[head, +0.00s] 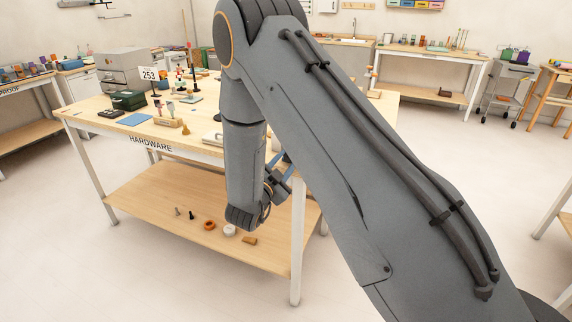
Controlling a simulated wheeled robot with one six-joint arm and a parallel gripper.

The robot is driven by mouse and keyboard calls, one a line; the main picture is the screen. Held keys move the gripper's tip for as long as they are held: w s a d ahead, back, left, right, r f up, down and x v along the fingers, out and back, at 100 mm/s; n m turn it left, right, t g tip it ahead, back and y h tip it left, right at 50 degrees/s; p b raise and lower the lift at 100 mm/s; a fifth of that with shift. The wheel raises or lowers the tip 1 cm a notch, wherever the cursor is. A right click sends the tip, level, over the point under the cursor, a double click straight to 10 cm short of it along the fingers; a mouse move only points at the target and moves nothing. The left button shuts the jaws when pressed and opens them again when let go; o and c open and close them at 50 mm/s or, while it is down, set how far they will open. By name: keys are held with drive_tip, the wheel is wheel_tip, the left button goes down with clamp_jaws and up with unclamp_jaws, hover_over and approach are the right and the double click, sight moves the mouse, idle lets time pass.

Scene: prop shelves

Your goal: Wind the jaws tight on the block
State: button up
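My arm crosses the middle of the head view and hides much of the right part of the hardware table (190,152). A blue piece (288,166) shows at the table's right end, just behind my arm; it may be part of the vise. Its jaws and any block between them are hidden or too small to make out. My gripper (280,182) is beside this blue piece, just below the tabletop level. Its fingers are small, dark and partly covered, so I cannot tell whether they are open or touching anything.
The tabletop carries a grey drawer cabinet (122,70), a green box (128,100), a blue mat (134,119) and a 253 sign (149,74). The lower shelf (170,190) holds an orange ring (209,225), a brown piece (249,240) and small parts. Floor in front is clear.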

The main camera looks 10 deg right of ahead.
drive_tip(key=shift+d+f, duration=0.1)
idle(0.3)
drive_tip(key=o, duration=1)
drive_tip(key=shift+s, duration=0.1)
